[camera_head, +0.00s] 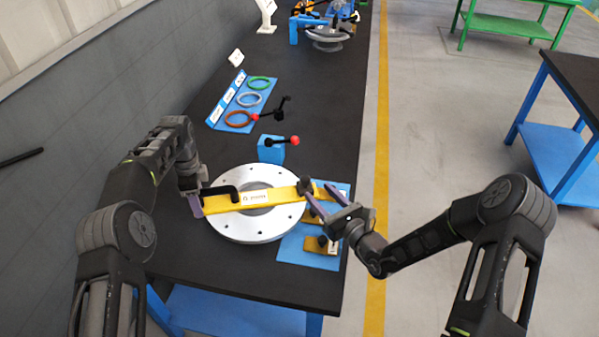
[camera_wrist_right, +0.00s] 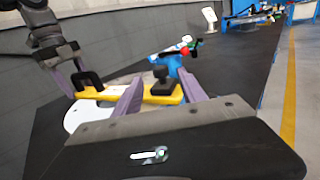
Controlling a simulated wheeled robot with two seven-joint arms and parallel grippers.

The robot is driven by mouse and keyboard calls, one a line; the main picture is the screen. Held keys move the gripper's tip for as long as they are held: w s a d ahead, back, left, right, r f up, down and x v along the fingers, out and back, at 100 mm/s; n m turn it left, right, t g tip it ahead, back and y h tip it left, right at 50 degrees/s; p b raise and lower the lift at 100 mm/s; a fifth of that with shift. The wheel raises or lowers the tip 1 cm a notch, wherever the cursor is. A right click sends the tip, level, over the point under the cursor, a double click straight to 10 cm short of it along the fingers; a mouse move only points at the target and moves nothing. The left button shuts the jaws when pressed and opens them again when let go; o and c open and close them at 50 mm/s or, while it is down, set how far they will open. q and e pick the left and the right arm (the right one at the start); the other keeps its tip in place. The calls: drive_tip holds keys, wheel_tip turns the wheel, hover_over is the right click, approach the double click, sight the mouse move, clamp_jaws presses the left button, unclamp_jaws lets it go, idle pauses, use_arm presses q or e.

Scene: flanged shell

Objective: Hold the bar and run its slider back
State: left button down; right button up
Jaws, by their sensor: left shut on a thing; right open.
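The yellow bar (camera_head: 250,198) with a white label lies across the round grey flange (camera_head: 252,232). A black handle (camera_head: 224,191) rises near its left end. My left gripper (camera_head: 197,201) is shut on the bar's left end; it also shows in the right wrist view (camera_wrist_right: 72,78). The slider, a black block with a knob (camera_head: 304,187), sits near the bar's right end. My right gripper (camera_head: 318,190) is open, with its purple fingers at the slider. In the right wrist view the slider (camera_wrist_right: 163,86) appears between the fingertips; contact cannot be told.
A blue mat (camera_head: 296,247) with more yellow pieces (camera_head: 322,246) lies right of the flange, under my right gripper. Behind stand a blue block with a red-knobbed lever (camera_head: 271,150) and a blue panel with colored rings (camera_head: 220,110). The dark table's right edge is close.

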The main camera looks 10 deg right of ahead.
sight(305, 184)
drive_tip(key=x, duration=1)
drive_tip(key=shift+w+a, duration=0.2)
drive_tip(key=shift+w, duration=0.15)
clamp_jaws()
idle(0.9)
